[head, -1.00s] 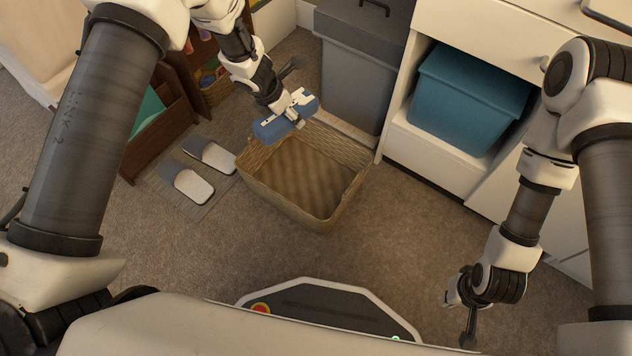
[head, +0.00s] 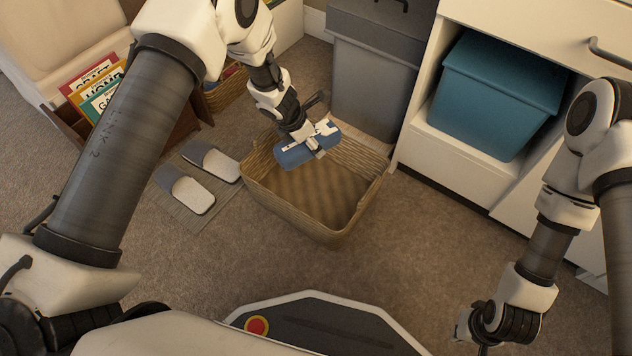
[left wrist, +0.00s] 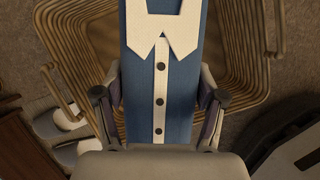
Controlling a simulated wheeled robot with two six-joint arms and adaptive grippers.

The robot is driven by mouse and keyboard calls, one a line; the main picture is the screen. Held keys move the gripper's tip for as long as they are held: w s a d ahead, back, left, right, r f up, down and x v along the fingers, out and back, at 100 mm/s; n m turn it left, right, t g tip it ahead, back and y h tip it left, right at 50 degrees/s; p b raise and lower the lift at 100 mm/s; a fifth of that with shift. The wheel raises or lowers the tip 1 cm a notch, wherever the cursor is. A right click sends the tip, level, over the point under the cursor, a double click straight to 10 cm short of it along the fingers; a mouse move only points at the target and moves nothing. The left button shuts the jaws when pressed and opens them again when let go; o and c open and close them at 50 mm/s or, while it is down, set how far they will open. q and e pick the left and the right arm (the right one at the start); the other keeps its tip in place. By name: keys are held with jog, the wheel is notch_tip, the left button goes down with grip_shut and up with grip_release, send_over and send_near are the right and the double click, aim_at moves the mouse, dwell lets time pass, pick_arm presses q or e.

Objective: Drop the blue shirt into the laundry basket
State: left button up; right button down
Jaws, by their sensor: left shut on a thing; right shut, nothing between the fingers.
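The blue shirt (head: 304,150), folded, with a white collar and a buttoned white front strip, is held in my left gripper (head: 316,154). In the left wrist view the shirt (left wrist: 160,70) sits between the two fingers of my left gripper (left wrist: 160,112). The wicker laundry basket (head: 335,231) stands open on the carpet, and its visible inside is empty. The shirt is over the far left part of the basket's opening. The basket's rim (left wrist: 250,72) shows beyond the shirt in the left wrist view. My right gripper (head: 470,335) is at the lower right, away from the basket, partly hidden.
A pair of slippers (head: 190,190) on a mat lies left of the basket. A grey bin (head: 372,90) stands behind it. A white cabinet with a blue tub (head: 498,95) is at the right. Carpet in front of the basket is clear.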

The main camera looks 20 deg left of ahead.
pick_arm(q)
jog(key=o, duration=1.3)
jog(key=shift+r, duration=0.1)
jog(key=v, duration=1.2)
